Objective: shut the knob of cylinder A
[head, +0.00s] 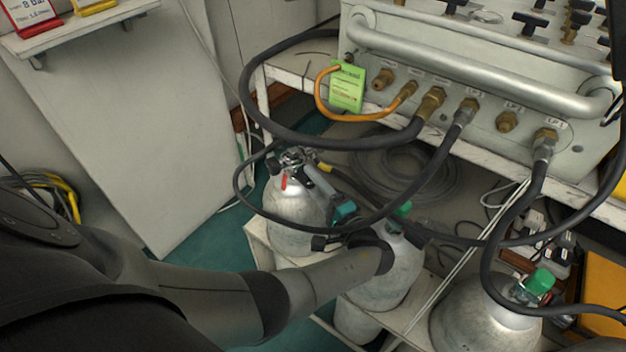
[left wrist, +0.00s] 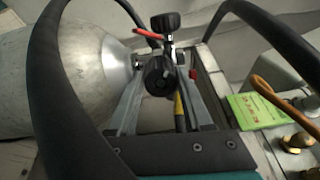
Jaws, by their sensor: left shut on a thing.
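The leftmost grey gas cylinder (head: 292,215) stands upright on the low shelf; no letter is readable on it. Its valve (head: 292,160) at the top carries a red tag or lever. My left gripper (head: 306,170) reaches this valve from the front right. In the left wrist view, the black round knob (left wrist: 158,76) sits between the two grey fingers of my left gripper (left wrist: 160,85), which is shut on it. The cylinder body (left wrist: 80,80) fills the left of that view. The fingertips are partly hidden behind the knob. My right gripper is not in view.
Black hoses (head: 285,140) loop from the panel (head: 470,70) around my left gripper and arm. Two more cylinders, the middle one (head: 385,275) and the right one (head: 485,320), have green knobs. A green tag (head: 347,88) hangs at the panel with an orange hose.

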